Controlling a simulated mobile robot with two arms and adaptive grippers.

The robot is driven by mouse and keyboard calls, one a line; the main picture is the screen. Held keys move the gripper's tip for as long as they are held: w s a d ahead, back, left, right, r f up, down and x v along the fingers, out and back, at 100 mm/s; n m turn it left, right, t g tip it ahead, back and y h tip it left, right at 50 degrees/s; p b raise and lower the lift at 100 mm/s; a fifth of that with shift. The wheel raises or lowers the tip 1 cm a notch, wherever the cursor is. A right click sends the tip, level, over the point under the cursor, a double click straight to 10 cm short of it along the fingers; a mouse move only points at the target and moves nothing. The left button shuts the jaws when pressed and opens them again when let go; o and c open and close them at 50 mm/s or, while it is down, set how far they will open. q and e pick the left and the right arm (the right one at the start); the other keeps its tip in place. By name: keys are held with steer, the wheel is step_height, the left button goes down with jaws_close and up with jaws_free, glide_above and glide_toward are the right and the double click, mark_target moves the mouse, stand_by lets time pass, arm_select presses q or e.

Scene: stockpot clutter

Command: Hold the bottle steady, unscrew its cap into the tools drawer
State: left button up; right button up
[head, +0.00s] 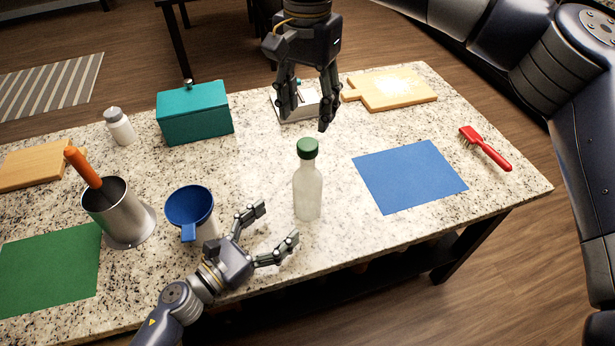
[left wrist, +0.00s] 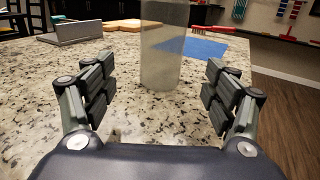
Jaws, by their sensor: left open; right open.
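A clear, frosted bottle (head: 308,193) with a green cap (head: 307,148) stands upright on the granite counter. My left gripper (head: 276,229) is open just to the lower left of the bottle. In the left wrist view the bottle (left wrist: 163,45) stands ahead, centred between the open fingers (left wrist: 160,98) and apart from them; its cap is out of that view. My right gripper (head: 308,112) is open, pointing down, above and behind the bottle near the cap, and touches neither. A small grey-white tray (head: 284,118) sits partly behind the right gripper; whether it is the tools drawer I cannot tell.
A blue funnel (head: 190,205) and a steel pot (head: 120,215) with an orange handle stand left of my left gripper. A teal box (head: 194,112), white bottle (head: 119,127), cutting board (head: 398,89) and red brush (head: 486,149) lie around. The blue mat (head: 409,176) is bare.

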mark_target(308, 197)
arm_select(q)
steer(key=shift+w+d, duration=0.15)
steer(key=shift+d, duration=0.1)
arm_select(e)
steer(key=shift+s+r, duration=0.1)
arm_select(q)
steer(key=x, duration=1)
arm_select(e)
steer(key=shift+s, duration=0.15)
